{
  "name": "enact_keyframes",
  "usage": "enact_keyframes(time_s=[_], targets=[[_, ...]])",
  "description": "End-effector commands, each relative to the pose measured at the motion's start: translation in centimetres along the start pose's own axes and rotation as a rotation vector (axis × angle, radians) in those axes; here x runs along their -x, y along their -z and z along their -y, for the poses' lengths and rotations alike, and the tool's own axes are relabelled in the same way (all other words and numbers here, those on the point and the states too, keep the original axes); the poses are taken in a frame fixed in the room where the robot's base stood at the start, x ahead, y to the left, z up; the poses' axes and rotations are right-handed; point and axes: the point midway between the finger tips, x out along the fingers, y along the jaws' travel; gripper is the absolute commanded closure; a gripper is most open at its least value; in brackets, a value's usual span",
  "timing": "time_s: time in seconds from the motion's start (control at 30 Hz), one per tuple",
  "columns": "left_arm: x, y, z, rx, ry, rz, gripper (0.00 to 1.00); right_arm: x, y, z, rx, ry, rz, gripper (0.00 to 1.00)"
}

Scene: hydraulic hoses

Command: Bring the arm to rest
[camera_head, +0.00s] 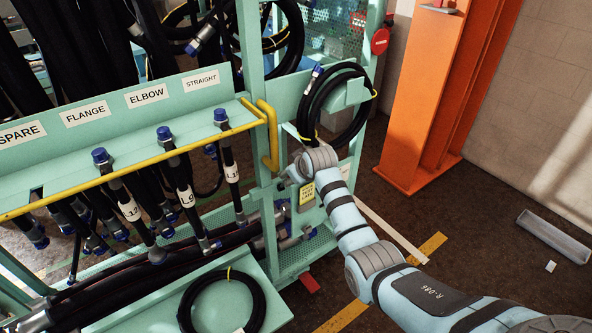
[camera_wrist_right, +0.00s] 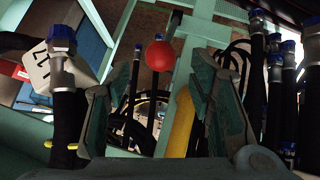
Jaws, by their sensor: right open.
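My right arm comes in from the lower right in the head view and reaches the end post of a pale green hose rack (camera_head: 195,97). My right gripper (camera_head: 291,172) is small there and partly hidden by its own wrist. In the right wrist view my right gripper (camera_wrist_right: 165,110) has its two fingers spread apart, with nothing held between them. A hose with a blue cap (camera_wrist_right: 62,75) and a white tag stands left of the fingers. Several more blue-capped hoses (camera_wrist_right: 275,75) stand to the right. My left gripper is not in view.
Labelled hoses (camera_head: 180,178) hang along the rack behind a yellow rail (camera_head: 150,160). A coiled black hose (camera_head: 335,105) hangs by the wrist. An orange column (camera_head: 425,95) stands to the right. The floor (camera_head: 480,225) is mostly open, with a grey channel (camera_head: 553,237).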

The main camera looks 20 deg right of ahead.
Motion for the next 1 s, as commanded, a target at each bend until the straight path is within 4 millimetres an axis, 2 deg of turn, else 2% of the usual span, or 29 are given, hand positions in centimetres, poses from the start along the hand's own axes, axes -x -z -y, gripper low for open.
enact_keyframes(time_s=[0.1,0.2,0.57,0.67,0.77,0.83,0.87,0.9,0.97,1.0], targets=[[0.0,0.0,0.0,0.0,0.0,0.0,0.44,1.3,0.1,0.0,0.001,-0.001,-0.003,0.51],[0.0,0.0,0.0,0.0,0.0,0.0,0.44,1.7,0.1,0.0,0.001,-0.001,-0.002,0.51],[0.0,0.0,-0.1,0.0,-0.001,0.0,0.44,1.8,0.1,0.0,0.001,-0.001,-0.003,0.51],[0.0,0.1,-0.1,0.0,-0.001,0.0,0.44,1.3,-0.7,0.3,-0.003,0.002,0.007,0.51],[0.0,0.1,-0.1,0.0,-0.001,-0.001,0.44,-0.6,-4.5,1.7,-0.021,0.014,0.05,0.51],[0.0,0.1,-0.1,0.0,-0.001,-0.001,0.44,-2.6,-9.7,3.5,-0.044,0.028,0.106,0.51],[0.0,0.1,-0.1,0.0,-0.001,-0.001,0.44,-3.4,-12.5,4.5,-0.057,0.035,0.134,0.51],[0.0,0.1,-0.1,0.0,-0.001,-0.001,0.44,-4.4,-16.6,5.9,-0.073,0.043,0.174,0.51],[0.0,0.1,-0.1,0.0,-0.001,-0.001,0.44,-5.3,-23.1,8.1,-0.099,0.054,0.236,0.51],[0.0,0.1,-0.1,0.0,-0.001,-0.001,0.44,-5.5,-27.4,9.6,-0.115,0.06,0.277,0.51]])
